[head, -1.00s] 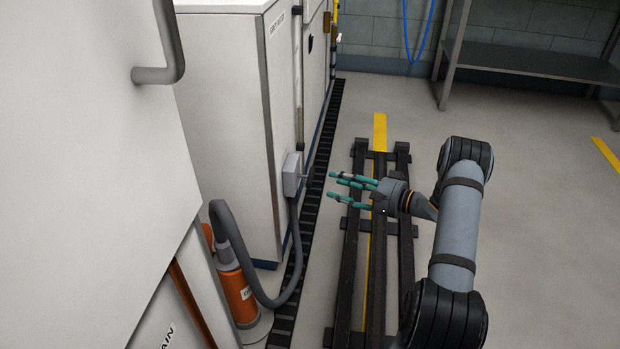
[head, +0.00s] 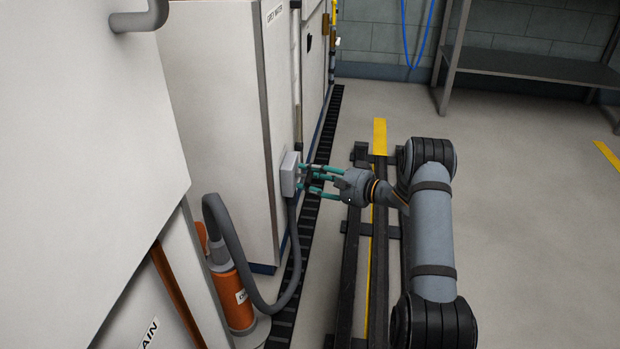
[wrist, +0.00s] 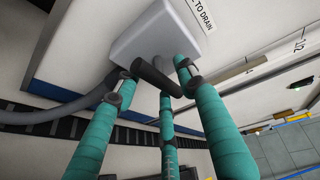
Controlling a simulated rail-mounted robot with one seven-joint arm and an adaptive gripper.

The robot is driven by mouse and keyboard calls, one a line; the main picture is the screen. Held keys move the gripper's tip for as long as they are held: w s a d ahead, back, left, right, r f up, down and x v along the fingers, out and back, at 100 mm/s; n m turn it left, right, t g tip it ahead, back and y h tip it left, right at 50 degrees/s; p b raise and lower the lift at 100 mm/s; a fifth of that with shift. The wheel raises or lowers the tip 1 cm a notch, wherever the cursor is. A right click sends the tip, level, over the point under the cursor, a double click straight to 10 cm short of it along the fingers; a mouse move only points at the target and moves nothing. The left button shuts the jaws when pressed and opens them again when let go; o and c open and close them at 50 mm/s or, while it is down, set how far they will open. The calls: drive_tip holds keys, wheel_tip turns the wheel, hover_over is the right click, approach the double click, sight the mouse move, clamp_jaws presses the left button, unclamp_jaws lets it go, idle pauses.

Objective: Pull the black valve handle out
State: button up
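The black valve handle (wrist: 157,77) is a short dark bar in the wrist view, set across the front of a light grey box (wrist: 158,36) on the white cabinet. In the head view the grey box (head: 290,174) shows on the cabinet's side, and the handle is mostly hidden among my fingers. My gripper (head: 309,181) has three teal fingers, spread apart with their tips around the handle. In the wrist view my gripper (wrist: 156,82) has one finger left, one right and one below the handle. I cannot tell whether any finger touches it.
A grey hose (head: 232,245) runs from the box down to an orange canister (head: 234,297) on the floor. The white cabinet (head: 222,130) stands left of my gripper. Black floor rails (head: 350,260) lie below my arm. Open floor lies to the right.

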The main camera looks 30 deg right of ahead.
drive_tip(key=shift+c, duration=1.3)
clamp_jaws()
